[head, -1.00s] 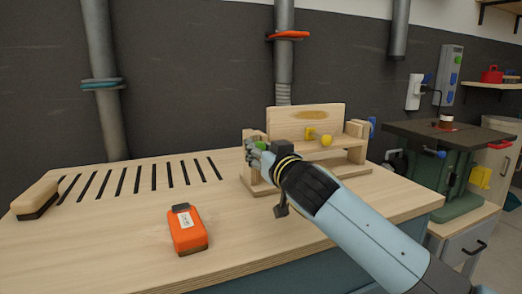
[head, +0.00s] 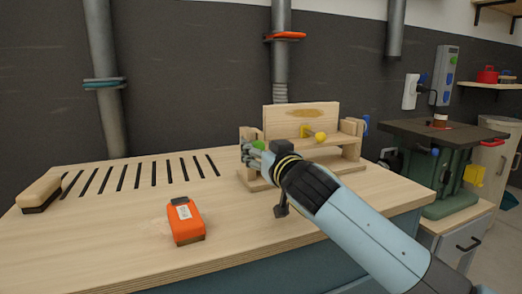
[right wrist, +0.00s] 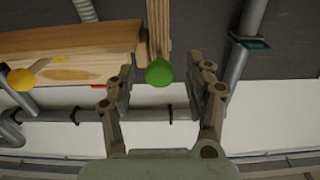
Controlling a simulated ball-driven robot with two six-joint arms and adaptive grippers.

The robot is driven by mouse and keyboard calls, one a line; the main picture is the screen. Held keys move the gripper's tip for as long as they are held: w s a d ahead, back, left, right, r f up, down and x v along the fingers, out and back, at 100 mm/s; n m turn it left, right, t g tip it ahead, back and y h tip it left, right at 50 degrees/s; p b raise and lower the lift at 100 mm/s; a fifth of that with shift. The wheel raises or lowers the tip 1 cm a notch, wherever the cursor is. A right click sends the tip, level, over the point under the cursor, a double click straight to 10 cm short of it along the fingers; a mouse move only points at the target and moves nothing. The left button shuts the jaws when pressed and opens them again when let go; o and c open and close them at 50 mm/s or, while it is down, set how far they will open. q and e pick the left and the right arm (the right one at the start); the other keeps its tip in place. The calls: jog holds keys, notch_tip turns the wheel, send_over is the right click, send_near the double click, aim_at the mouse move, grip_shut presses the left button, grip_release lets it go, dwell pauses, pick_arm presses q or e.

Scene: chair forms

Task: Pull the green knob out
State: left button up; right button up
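The green knob (head: 258,145) sits at the left side of a small wooden chair-shaped stand (head: 300,118) on the workbench; the gripper partly covers it in the head view. In the right wrist view the green knob (right wrist: 159,73) shows whole, at the end of a wooden edge. My right gripper (head: 248,153) is at the knob. In the right wrist view its fingers (right wrist: 160,82) are spread, one on each side of the knob, with gaps on both sides. A yellow knob (head: 320,137) is on the stand, also at the left of the right wrist view (right wrist: 21,80). My left gripper is not in view.
An orange tool (head: 186,221) lies on the workbench (head: 110,240) near the front. A brush (head: 39,194) lies at the left end by the slots. A green machine (head: 450,165) stands to the right. The bench's middle is mostly clear.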

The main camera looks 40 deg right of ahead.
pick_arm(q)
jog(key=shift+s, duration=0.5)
pick_arm(e)
jog(key=v, duration=1.2)
jog(key=shift+f, duration=0.1)
